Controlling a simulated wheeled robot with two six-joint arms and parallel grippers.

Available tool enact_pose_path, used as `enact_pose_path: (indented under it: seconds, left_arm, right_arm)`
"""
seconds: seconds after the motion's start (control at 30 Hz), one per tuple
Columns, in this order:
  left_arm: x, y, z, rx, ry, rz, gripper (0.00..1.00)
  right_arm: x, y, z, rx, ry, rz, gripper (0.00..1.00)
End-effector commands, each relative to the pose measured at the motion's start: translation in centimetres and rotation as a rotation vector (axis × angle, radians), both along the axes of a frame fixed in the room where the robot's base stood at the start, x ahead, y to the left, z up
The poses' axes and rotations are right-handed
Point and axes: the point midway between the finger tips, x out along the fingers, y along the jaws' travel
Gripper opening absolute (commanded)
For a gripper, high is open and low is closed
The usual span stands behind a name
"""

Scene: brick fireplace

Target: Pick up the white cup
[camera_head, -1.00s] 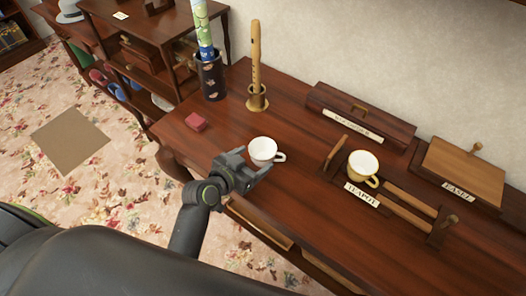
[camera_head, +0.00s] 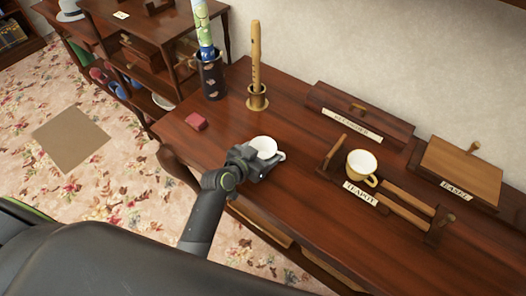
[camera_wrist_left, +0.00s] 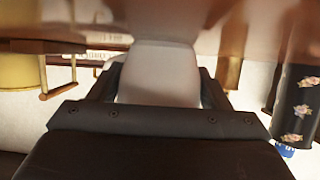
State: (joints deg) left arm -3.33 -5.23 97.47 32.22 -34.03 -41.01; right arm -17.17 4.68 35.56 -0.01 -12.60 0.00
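In the left wrist view the cup (camera_wrist_left: 160,72) fills the space between the two spread fingers (camera_wrist_left: 160,88). The fingers look open; whether they touch the cup walls is hard to tell. My right gripper is not in view.
A wooden flute (camera_head: 256,60) stands in a holder behind. A yellow cup (camera_head: 361,164) sits right in a wooden rack labelled TEAPOT (camera_head: 406,213). A dark patterned holder (camera_head: 211,78) stands back left.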

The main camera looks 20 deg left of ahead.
Motion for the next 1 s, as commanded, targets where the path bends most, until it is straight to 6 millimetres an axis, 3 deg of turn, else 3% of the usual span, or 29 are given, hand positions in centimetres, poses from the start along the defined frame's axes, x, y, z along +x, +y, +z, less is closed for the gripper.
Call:
enact_pose_path:
  seconds: [0.03, 0.17, 0.47, 1.0]
  left_arm:
    - [0.0, 0.0, 0.0, 0.000, 0.000, 0.000, 0.63]
    - [0.0, 0.0, 0.0, 0.000, 0.000, 0.000, 0.46]
    - [0.0, 0.0, 0.6, -0.001, -0.003, 0.000, 0.45]
    - [0.0, 0.0, 9.3, 0.000, -0.004, -0.002, 0.45]
  right_arm:
    - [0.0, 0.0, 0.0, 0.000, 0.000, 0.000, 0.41]
    - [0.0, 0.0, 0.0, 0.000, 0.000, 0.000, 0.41]
    - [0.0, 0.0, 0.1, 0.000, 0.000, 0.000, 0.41]
    - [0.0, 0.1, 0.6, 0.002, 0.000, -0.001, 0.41]
